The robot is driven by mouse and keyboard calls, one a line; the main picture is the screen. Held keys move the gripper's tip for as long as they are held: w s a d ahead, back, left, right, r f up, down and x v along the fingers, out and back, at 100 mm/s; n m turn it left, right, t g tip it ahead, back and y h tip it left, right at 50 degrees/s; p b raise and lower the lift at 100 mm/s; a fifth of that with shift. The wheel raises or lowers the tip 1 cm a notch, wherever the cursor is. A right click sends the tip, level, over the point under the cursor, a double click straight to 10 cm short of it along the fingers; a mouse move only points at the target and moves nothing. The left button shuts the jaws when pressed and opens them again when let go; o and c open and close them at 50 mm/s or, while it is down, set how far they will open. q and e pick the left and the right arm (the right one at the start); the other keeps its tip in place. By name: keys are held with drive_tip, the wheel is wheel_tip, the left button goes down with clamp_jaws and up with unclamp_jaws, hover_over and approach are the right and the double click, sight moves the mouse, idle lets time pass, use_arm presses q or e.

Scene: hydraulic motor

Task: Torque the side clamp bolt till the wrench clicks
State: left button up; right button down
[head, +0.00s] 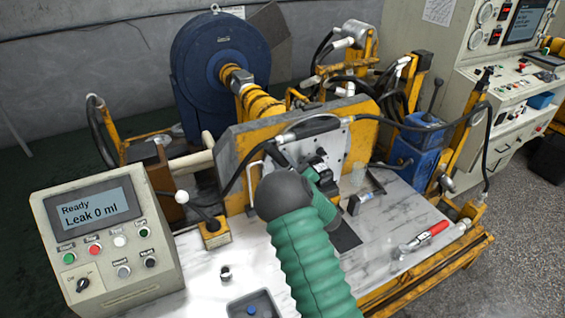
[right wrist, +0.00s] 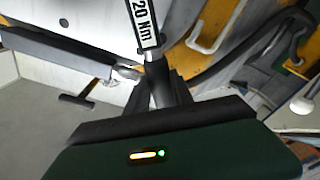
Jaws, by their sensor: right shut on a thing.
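My right gripper (head: 323,175) is at the pale upright plate (head: 330,140) of the test stand, partly hidden by my own green and grey wrist. In the right wrist view its dark jaws (right wrist: 160,92) are shut on the grey shaft of the torque wrench (right wrist: 147,25), which carries a "20 Nm" label. The wrench's head end lies outside the wrist view, and my arm hides most of the tool in the head view. I cannot pick out the side clamp bolt, nor tell whether the wrench sits on it. My left gripper is not in view.
A control box (head: 105,240) reading "Ready, Leak 0 ml" stands at left. A lever with a white knob (head: 182,197) stands beside it. A red-handled tool (head: 428,235) lies on the bench's right. A black hose (head: 310,122) crosses the plate. The bench front right is mostly clear.

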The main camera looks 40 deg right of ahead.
drive_tip(key=shift+s+d+r+m+p, duration=0.1)
drive_tip(key=shift+d+r+m+p, duration=0.2)
drive_tip(key=shift+d+r+m, duration=0.65)
drive_tip(key=shift+d+r, duration=0.1)
drive_tip(key=shift+r, duration=0.15)
drive_tip(key=shift+s+d+r+m, duration=0.2)
drive_tip(key=shift+d+r+m, duration=0.05)
drive_tip(key=shift+d, duration=0.3)
drive_tip(key=shift+a+f, duration=0.2)
drive_tip(key=shift+s+a+f, duration=0.1)
drive_tip(key=shift+a+f, duration=0.05)
drive_tip(key=shift+f, duration=0.2)
